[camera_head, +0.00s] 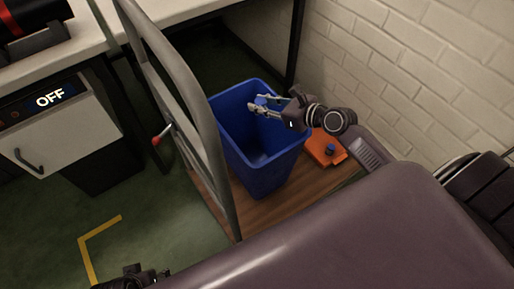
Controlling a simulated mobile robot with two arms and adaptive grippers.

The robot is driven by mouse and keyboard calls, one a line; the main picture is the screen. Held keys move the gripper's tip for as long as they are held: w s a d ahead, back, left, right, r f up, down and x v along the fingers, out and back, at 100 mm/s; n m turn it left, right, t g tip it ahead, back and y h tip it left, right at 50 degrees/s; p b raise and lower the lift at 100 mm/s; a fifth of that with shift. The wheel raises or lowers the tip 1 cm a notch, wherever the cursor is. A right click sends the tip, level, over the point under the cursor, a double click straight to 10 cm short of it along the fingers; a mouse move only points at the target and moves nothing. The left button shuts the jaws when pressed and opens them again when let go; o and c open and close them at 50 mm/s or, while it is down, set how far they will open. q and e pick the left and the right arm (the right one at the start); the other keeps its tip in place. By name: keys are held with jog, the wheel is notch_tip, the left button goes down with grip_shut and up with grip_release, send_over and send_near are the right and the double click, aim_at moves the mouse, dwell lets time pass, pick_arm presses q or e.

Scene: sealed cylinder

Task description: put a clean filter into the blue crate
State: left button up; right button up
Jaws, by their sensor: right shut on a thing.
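The blue crate (262,178) is a tall open bin standing upright on a brown wooden platform. My right gripper (258,103) comes in from the right and is over the crate's opening, near its far rim.
A grey metal frame (187,95) rises left of the crate. A white brick wall (400,75) bounds the right. A cabinet with an "OFF" display (56,97) stands left.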

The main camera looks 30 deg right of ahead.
notch_tip(320, 180, down, 2)
jog(key=b, duration=0.2)
jog(key=shift+f+b, duration=0.15)
jog(key=shift+b, duration=0.25)
pick_arm(q)
jog(key=b+v, duration=0.1)
jog(key=v, duration=0.6)
jog(key=shift+w+t, duration=0.15)
jog(key=shift+t, duration=0.15)
pick_arm(e)
jog(key=shift+f, duration=0.25)
pick_arm(q)
jog(key=shift+a+r, duration=0.1)
jog(key=shift+a, duration=0.05)
pick_arm(e)
jog(key=o, duration=1.1)
jog(key=shift+o, duration=0.2)
jog(key=shift+s, duration=0.1)
jog(key=v, duration=1.2)
jog(key=shift+d, duration=0.15)
